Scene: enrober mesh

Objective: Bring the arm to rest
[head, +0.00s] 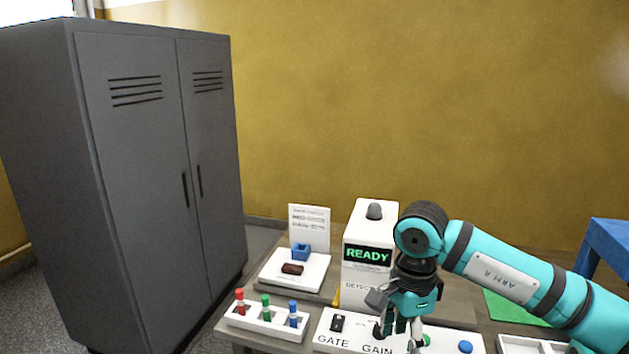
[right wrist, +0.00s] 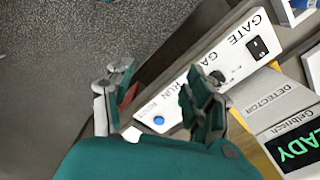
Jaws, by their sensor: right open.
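My right arm (head: 490,268) comes in from the right in the head view, marked "ARM R". Its gripper (head: 400,336) points down over the white control panel (head: 325,330) with the "GATE" and "GAIN" labels. In the right wrist view the two fingers of the gripper (right wrist: 160,80) stand apart with nothing between them. The panel (right wrist: 238,62) lies beyond the fingers, which hide part of it. I cannot tell whether a fingertip touches it. My left gripper is not in view.
A detector (head: 368,260) reading "READY" stands just behind the gripper. Left of it are a white tray (head: 290,275) with a blue block and a brown piece, and a rack (head: 262,325) with red, green and blue items. A grey cabinet (head: 150,150) stands left.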

